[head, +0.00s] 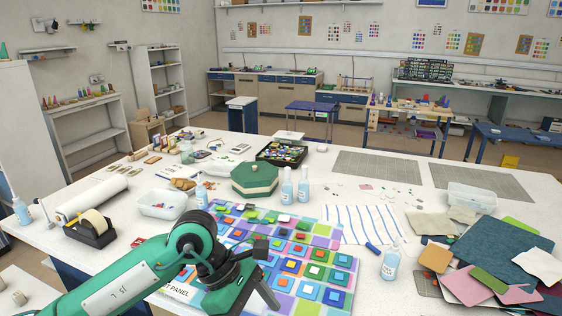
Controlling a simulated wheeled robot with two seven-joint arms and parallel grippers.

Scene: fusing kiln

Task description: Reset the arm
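My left arm, green and black, comes in from the lower left. Its wrist and gripper (262,291) hang over the near part of a colourful glass-tile panel (310,262). A grey finger points down at the panel's near edge. The other finger cannot be made out, so I cannot tell if the gripper is open or shut. No held object shows. Part of the panel and its label strip (176,291) are hidden behind the arm. My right gripper is not in view.
The white table holds a tape dispenser (90,230), a clear bin (162,204), a green hexagonal kiln (255,178), spray bottles (287,187), another bottle (391,262) and coloured sheets (505,250). Grey cutting mats (378,166) lie at the back. The white strip along the table's left front is fairly clear.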

